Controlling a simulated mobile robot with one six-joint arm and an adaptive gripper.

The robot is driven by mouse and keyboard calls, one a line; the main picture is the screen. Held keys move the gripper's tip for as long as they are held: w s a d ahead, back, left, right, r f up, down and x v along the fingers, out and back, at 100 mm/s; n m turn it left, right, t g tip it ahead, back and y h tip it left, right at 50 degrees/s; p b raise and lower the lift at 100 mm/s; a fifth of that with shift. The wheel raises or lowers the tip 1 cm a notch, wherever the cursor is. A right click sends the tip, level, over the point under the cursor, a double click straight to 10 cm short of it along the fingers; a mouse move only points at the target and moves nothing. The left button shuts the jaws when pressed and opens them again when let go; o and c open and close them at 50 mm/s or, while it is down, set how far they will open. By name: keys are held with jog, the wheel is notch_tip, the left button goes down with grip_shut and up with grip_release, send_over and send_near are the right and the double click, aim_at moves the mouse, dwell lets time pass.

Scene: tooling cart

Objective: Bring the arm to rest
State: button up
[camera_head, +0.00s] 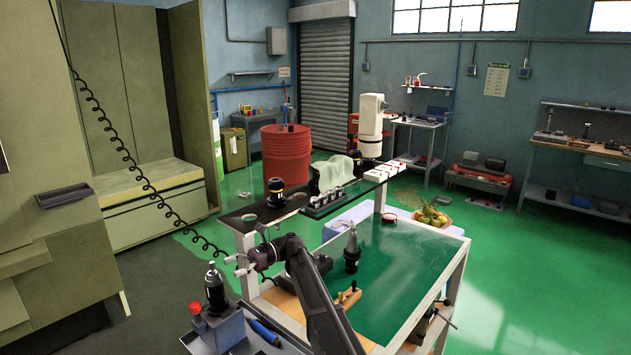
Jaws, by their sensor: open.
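My dark arm (318,295) rises from the bottom of the view and bends left at its top. My gripper (235,266) is at its end, left of the cart's green top, pointing left. Its light-tipped fingers are apart with nothing seen between them. It hangs above and behind a black tool holder (215,287) standing in a blue-grey block; I cannot tell the exact gap. The tooling cart (420,275) has a green top and a raised black shelf (240,217) along its back.
A black tapered tool holder (352,248) stands on the green top near a wooden block (348,295). The shelf carries several tool holders, a rack (322,203) and white blocks (385,172). A coiled cable (150,185) hangs at left. Green floor (550,260) is open at right.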

jog(key=s+d+f+n+t+h+p, duration=0.1)
jog(key=s+d+f+n+t+h, duration=0.1)
jog(key=d, duration=0.9)
jog(key=s+d+f+n+t+h+p, duration=0.1)
jog(key=s+d+f+n+t+h, duration=0.2)
jog(key=s+d+f+h, duration=0.3)
jog(key=s+d+f+n+t+h+p, duration=0.1)
jog(key=s+d+f+n+t+h, duration=0.1)
jog(key=s+d, duration=0.7)
jog(key=shift+d+f+t+h+p, duration=0.15)
jog(key=shift+d+f+t+h, duration=0.25)
jog(key=shift+d, duration=0.9)
jog(key=shift+d+f+t+h+p, duration=0.15)
jog(key=shift+d+f+t, duration=0.45)
jog(key=shift+d, duration=0.75)
jog(key=shift+d+f+t+h+p, duration=0.1)
jog(key=shift+d+f+t+h, duration=0.25)
jog(key=shift+d+f, duration=0.65)
jog(key=s+d+f+n+h+b, duration=0.3)
jog(key=s+d+n, duration=0.1)
jog(key=d, duration=0.2)
notch_tip(320, 180, up, 18)
jog(key=p, duration=1.8)
jog(key=shift+d+t, duration=0.35)
jog(key=shift+t, duration=0.1)
jog(key=shift+w, duration=0.1)
